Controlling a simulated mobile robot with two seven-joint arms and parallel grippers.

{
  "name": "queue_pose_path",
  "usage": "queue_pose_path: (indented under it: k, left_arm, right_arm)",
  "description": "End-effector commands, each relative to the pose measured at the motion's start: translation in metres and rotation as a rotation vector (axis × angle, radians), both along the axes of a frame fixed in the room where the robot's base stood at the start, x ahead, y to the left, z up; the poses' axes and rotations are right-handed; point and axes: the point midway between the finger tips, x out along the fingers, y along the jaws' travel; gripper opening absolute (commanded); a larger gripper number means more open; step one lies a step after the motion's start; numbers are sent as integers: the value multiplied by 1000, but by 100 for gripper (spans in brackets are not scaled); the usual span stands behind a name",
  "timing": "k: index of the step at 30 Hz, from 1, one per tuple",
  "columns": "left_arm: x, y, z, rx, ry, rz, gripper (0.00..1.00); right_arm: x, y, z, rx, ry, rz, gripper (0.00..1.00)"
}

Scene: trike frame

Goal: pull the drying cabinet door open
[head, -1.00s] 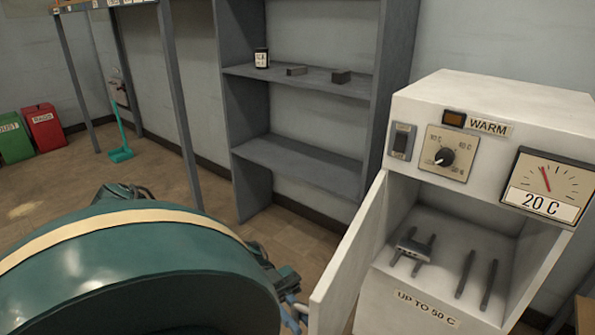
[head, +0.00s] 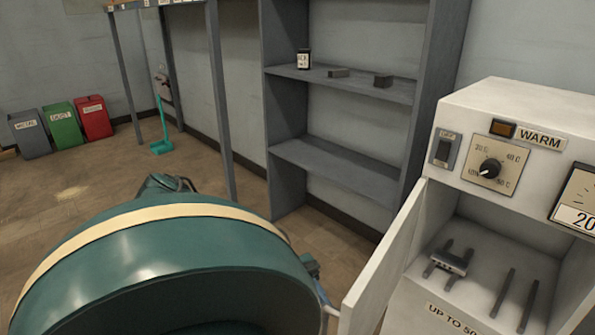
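The white drying cabinet (head: 520,105) stands at the right. Its door (head: 385,270) is swung out to the left, and the inside shows. A small pale-blue piece (head: 327,307) shows by the lower outer edge of the door; I cannot tell whether it is a handle. Inside, dark rods (head: 515,295) rest on the cabinet floor, and a small grey block lies across two of them. I cannot clearly make out either gripper. The area left of the door is partly hidden at the bottom of the head view.
A grey shelf unit (head: 350,165) stands behind the cabinet's left side, with a small bottle (head: 303,59) and two dark blocks on it. Grey, green and red bins (head: 92,117) and a teal broom (head: 162,146) are at the far left. Brown floor lies open there.

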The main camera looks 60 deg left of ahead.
Motion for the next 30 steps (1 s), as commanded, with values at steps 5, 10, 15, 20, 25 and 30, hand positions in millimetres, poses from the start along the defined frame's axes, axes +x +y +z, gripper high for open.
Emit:
queue_pose_path:
  k: [5,10,15,20,25,30]
  left_arm:
    - [-1,43,-3,3,-3,5,32]
    - [-3,70,-3,2,-2,3,32]
    - [-4,84,-1,0,-1,1,32]
    - [-4,87,0,0,0,0,32]
    - [-4,86,0,0,0,0,32]
    - [-4,86,0,0,0,0,32]
  right_arm:
    - [1,2,-2,2,-52,8,36]
    - [3,5,0,3,-120,25,36]
    - [2,7,2,8,-152,31,36]
    - [2,7,3,8,-159,33,36]
    - [2,7,3,9,-158,32,36]
    - [2,7,3,8,-158,32,36]
